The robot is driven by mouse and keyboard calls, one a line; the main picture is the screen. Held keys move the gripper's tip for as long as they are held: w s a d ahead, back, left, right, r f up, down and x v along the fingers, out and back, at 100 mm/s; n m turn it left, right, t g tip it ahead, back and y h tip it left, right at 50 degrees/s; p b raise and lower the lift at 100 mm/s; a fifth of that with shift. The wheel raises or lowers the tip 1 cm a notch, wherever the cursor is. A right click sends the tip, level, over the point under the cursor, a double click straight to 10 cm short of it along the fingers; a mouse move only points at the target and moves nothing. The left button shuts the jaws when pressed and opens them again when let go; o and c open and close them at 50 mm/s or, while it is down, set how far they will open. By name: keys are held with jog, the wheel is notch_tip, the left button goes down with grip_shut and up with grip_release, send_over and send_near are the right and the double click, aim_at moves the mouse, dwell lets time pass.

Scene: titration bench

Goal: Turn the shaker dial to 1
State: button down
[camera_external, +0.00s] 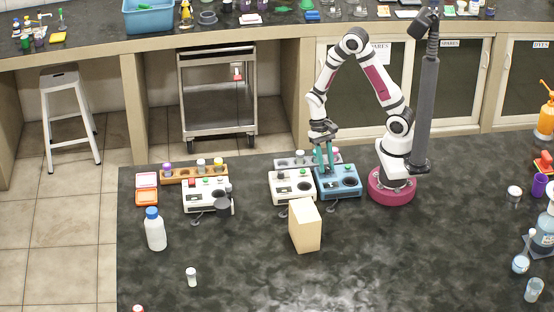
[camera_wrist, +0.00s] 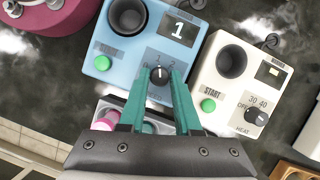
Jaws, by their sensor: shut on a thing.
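The blue shaker (camera_external: 346,185) stands on the dark bench in front of my arm. In the wrist view the shaker (camera_wrist: 120,72) has a lit display (camera_wrist: 180,27) reading 1, a green start button (camera_wrist: 102,63) and a round dark well. Its black dial (camera_wrist: 160,75) has a white pointer mark that points roughly up in that view, with small numerals around it. My gripper (camera_wrist: 161,78) has its two teal fingers on either side of the dial, shut on it. In the external view my gripper (camera_external: 324,166) reaches down to the shaker, and its fingers hide the dial.
A white heater (camera_wrist: 232,90) with its own knob stands close beside the shaker. A light rack (camera_external: 285,161) with capped vials is behind them. A cream block (camera_external: 305,228) stands in front. A second white device (camera_external: 203,199) and a white bottle (camera_external: 155,232) are farther left.

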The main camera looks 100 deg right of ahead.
jog(key=c, duration=0.6)
grip_release()
jog(key=shift+r, duration=0.1)
jog(key=v, duration=1.5)
jog(key=shift+d+r, duration=0.2)
jog(key=shift+r, duration=0.05)
jog(key=shift+w, duration=0.15)
